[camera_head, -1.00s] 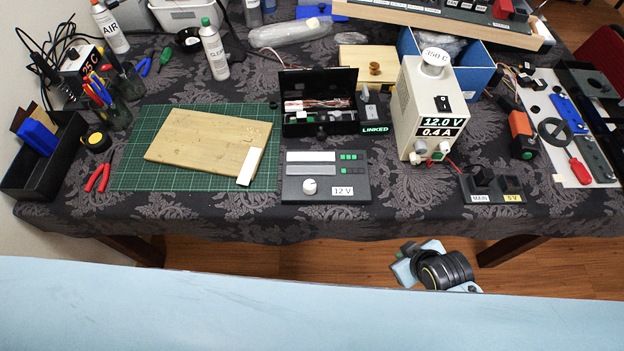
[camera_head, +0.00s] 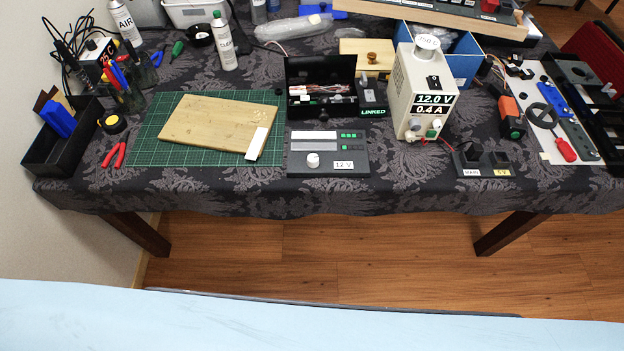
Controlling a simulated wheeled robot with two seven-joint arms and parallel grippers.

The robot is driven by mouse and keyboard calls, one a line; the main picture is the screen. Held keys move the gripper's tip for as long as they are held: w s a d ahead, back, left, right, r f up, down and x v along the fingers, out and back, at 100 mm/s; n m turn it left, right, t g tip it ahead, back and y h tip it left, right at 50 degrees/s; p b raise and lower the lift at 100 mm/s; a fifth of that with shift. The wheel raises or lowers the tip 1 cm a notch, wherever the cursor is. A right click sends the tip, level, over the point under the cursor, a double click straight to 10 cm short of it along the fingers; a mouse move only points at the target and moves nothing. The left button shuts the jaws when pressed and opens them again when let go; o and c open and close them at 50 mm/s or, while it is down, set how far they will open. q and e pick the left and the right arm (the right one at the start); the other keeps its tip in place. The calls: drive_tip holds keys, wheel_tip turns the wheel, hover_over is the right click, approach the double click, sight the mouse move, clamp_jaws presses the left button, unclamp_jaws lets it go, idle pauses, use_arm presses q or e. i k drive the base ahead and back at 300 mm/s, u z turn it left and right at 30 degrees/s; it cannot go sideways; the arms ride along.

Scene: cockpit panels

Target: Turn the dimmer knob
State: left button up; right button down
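A white round knob (camera_head: 312,160) sits on the front left of a dark panel (camera_head: 355,158) labelled 12 V, near the table's front edge. I take it to be the dimmer knob. The panel has a bright white strip (camera_head: 314,135) across its upper part, a darker strip below it and small green keys (camera_head: 348,135) at the right. Nothing touches the knob. Neither of my grippers is in view.
A cream power supply (camera_head: 420,95) reading 12.0 V and 0.4 A stands right of the panel. A black open box (camera_head: 320,72) stands behind it. A wooden board (camera_head: 210,125) on a green mat (camera_head: 150,150) lies left. Table space in front of the panel is narrow.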

sight(313, 161)
drive_tip(key=k, duration=0.8)
drive_tip(key=z, duration=0.6)
drive_tip(key=i, duration=1.35)
drive_tip(key=u, duration=0.8)
